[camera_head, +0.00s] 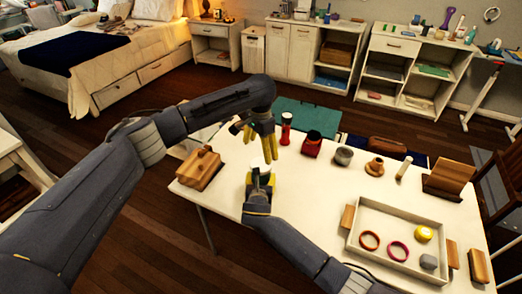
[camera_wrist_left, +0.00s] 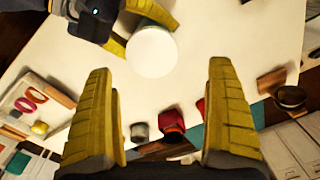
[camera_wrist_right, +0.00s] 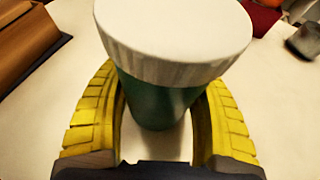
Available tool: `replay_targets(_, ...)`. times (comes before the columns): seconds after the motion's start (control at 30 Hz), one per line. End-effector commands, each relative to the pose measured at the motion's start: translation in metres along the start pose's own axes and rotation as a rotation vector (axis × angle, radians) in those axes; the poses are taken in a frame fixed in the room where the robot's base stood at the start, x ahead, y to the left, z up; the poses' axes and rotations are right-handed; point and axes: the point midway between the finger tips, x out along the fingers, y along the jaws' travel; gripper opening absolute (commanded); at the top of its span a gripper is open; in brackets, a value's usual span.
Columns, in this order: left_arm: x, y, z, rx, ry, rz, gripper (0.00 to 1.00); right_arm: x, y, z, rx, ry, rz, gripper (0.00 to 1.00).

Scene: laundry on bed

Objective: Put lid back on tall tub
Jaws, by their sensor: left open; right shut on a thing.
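The tall tub (camera_wrist_right: 158,105) is dark green in the right wrist view. Its white ribbed lid (camera_wrist_right: 172,40) sits over its top; I cannot tell whether it is fully seated. The lid's round top also shows in the left wrist view (camera_wrist_left: 151,52) and, small, in the head view (camera_head: 261,169). My right gripper (camera_wrist_right: 155,125) is shut around the tub's body below the lid, at the table's near-left part. My left gripper (camera_head: 259,146) is open and empty, above the tub, its fingers (camera_wrist_left: 158,95) apart from the lid. The tub's base is partly hidden.
The white table (camera_head: 325,190) holds a wooden box (camera_head: 199,168) left of the tub. A red jar (camera_head: 286,128), dark red container (camera_head: 312,144) and grey pot (camera_head: 343,156) stand along the back. A tray (camera_head: 375,254) with rings lies to the right.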

Motion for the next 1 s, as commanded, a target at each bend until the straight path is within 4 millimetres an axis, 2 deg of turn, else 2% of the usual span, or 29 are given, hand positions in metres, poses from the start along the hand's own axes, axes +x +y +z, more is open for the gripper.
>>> replay_targets(0.27, -0.01, 0.0, 0.001, -0.4, -0.002, 0.001, 0.89, 0.0, 0.0, 0.001, 0.0, -0.001, 0.0, 0.0)
replay_targets(0.6, -0.011, 0.006, 0.002, -0.884, -0.015, 0.013, 0.89, 0.0, 0.0, 0.001, 0.0, -0.001, 0.0, 0.0)
replay_targets(0.8, -0.011, 0.009, 0.003, -1.088, -0.023, 0.021, 0.89, 0.0, 0.0, 0.001, 0.0, -0.001, 0.0, 0.0)
replay_targets(1.0, -0.011, 0.009, 0.002, -1.201, -0.025, 0.022, 0.89, 0.0, 0.0, 0.001, 0.0, -0.001, 0.0, 0.0)
